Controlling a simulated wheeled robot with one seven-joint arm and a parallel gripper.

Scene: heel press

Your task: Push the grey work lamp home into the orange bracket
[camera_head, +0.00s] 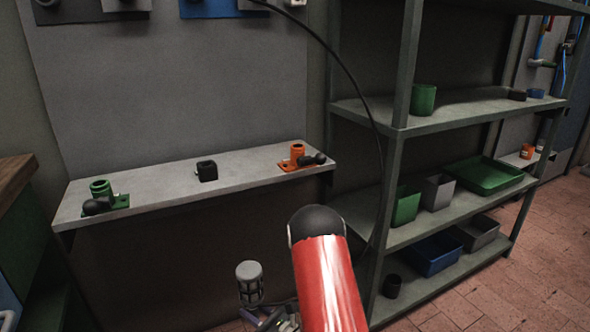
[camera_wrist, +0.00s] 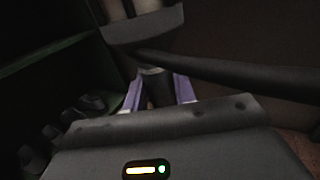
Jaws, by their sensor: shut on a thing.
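The grey work lamp (camera_head: 249,283), with a caged head, is upright at the bottom of the head view, left of my red arm. My gripper (camera_head: 282,324) is just below it, partly cut off by the frame edge. In the wrist view, the purple fingers of my gripper (camera_wrist: 159,92) are shut on a dark grey part of the lamp (camera_wrist: 159,86). The orange bracket (camera_head: 297,154) is at the right end of the wall shelf. It has an upright round socket and a black knob at its right. The lamp is apart from it, lower in the picture.
The wall shelf (camera_head: 150,197) also carries a black block-shaped socket (camera_head: 207,171) and a green bracket (camera_head: 102,190). A black cable (camera_head: 354,85) hangs down from the wall panel. A green rack (camera_head: 393,190) with bins stands at right. A dark band crosses the wrist view (camera_wrist: 235,72).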

